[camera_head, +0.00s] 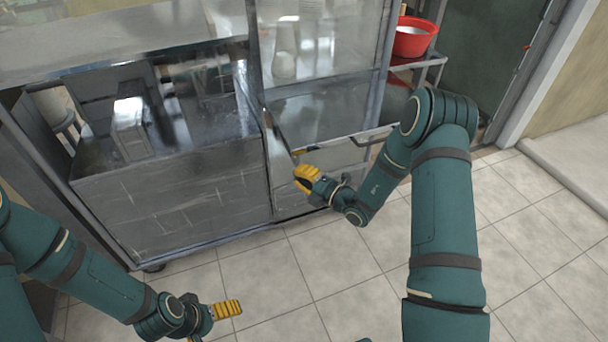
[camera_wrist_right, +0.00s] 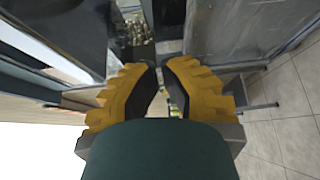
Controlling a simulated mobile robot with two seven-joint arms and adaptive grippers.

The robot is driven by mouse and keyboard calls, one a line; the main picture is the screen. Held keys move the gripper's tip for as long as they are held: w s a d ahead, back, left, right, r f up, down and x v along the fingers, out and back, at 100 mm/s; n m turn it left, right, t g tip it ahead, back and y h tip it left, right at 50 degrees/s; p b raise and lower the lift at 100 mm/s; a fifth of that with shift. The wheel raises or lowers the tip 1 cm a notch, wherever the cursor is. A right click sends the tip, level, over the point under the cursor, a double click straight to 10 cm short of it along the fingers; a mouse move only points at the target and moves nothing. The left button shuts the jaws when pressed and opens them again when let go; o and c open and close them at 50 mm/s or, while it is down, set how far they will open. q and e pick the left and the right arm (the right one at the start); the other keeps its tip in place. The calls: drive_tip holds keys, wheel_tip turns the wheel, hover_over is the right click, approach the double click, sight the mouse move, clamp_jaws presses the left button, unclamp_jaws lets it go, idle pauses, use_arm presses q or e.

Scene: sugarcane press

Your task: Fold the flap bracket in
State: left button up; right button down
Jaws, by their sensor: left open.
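The flap bracket seems to be the narrow metal strip (camera_head: 279,145) on the front of the steel press cabinet (camera_head: 170,200); it slants down toward my right gripper (camera_head: 304,178). The right gripper's yellow fingers are at the strip's lower end; contact is unclear. In the right wrist view the same fingers (camera_wrist_right: 161,72) have their tips close together with a narrow gap, and whether anything thin is between them cannot be made out. My left gripper (camera_head: 228,309) is open and empty, low over the floor in front of the cabinet, away from the strip.
A glazed compartment (camera_head: 325,50) and a bar handle (camera_head: 372,138) are right of the strip. A red bowl (camera_head: 413,37) stands on a side shelf at the back right. The tiled floor (camera_head: 330,260) in front of the cabinet is clear.

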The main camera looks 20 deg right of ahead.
drive_tip(key=w+b, duration=0.1)
drive_tip(key=w, duration=0.6)
drive_tip(key=shift+b, duration=0.3)
